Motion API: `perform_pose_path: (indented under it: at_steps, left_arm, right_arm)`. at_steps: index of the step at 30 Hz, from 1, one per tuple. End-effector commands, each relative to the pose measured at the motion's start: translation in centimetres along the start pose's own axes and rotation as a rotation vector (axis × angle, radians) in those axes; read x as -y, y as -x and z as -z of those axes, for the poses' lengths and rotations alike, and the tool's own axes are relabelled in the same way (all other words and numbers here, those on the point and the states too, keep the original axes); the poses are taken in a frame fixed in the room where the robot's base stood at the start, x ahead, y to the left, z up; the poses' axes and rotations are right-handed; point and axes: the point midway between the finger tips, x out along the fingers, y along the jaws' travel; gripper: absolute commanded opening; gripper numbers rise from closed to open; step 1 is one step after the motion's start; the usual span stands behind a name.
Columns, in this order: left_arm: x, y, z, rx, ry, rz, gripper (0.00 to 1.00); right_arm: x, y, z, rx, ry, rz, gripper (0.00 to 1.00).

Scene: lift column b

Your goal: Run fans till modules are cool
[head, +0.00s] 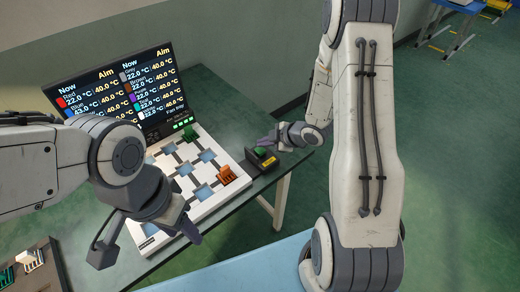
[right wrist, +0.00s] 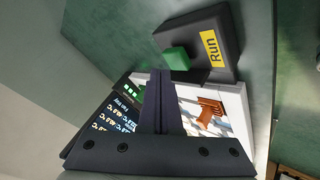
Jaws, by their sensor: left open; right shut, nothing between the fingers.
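The black run box (head: 265,165) with a green button (head: 264,152) and a yellow "Run" label sits at the table's right edge. My right gripper (head: 266,142) is shut and empty. In the right wrist view its fingertips (right wrist: 161,72) are close beside the green button (right wrist: 177,58); I cannot tell whether they touch. The white board (head: 190,190) with blue wells holds a green module (head: 190,137) and an orange module (head: 227,175). The screen (head: 140,75) lists Now and Aim temperatures; Red reads 22.0, Aim 40.0, and Blue seems 43.0. My left gripper (head: 148,243) is open, above the board's near side.
A dark rack (head: 48,268) with a few modules stands at the lower left. A light blue surface (head: 240,270) lies at the front. My left arm covers part of the screen and board.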

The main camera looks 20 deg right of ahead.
Motion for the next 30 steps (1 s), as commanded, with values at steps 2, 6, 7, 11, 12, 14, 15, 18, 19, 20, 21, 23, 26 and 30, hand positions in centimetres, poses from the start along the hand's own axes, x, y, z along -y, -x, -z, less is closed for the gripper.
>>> perform_pose_path:
  at_steps: [2,6,7,11,12,14,15,18,19,20,21,23,26,30]
  left_arm:
    - [0.0,0.0,0.0,0.0,0.0,0.0,0.5]
    - [0.0,-0.03,0.0,0.0,0.0,0.0,0.5]
    - [0.0,-0.07,0.0,0.0,0.0,0.0,0.5]
    - [0.04,-0.49,-0.03,0.0,0.0,0.0,0.5]
    - [0.05,-0.64,-0.03,0.0,0.0,0.0,0.5]
    - [0.06,-0.81,-0.04,0.0,0.0,0.0,0.5]
    - [0.06,-0.85,-0.05,0.0,0.0,0.0,0.5]
    - [0.06,-0.78,-0.04,0.0,0.0,0.0,0.5]
    - [0.05,-0.76,-0.04,0.0,0.0,0.0,0.5]
    - [0.05,-0.76,-0.04,0.0,0.0,0.0,0.5]
    - [0.05,-0.76,-0.04,0.0,0.0,0.0,0.5]
    - [0.05,-0.76,-0.04,0.0,0.0,0.0,0.5]
    - [0.06,-0.79,-0.05,0.0,0.0,0.0,0.5]
    - [0.07,-0.92,-0.05,0.0,0.0,0.0,0.5]
  right_arm:
    - [0.0,0.0,0.0,0.0,0.0,0.0,0.0]
    - [0.01,-0.02,-0.01,0.0,0.0,0.0,0.0]
    - [0.04,-0.05,-0.04,0.0,0.0,0.0,0.0]
    - [0.28,-0.37,-0.26,0.0,0.0,0.0,0.0]
    - [0.37,-0.49,-0.34,0.0,0.0,0.0,0.0]
    - [0.47,-0.63,-0.43,0.0,0.0,0.0,0.0]
    - [0.49,-0.66,-0.45,0.0,0.0,0.0,0.0]
    - [0.45,-0.61,-0.41,0.0,0.0,0.0,0.0]
    - [0.44,-0.6,-0.4,0.0,0.0,0.0,0.0]
    - [0.44,-0.6,-0.4,0.0,0.0,0.0,0.0]
    - [0.44,-0.59,-0.4,0.0,0.0,0.0,0.0]
    - [0.44,-0.59,-0.4,0.0,0.0,0.0,0.0]
    - [0.46,-0.62,-0.42,0.0,0.0,0.0,0.0]
    - [0.53,-0.72,-0.49,0.0,0.0,0.0,0.0]
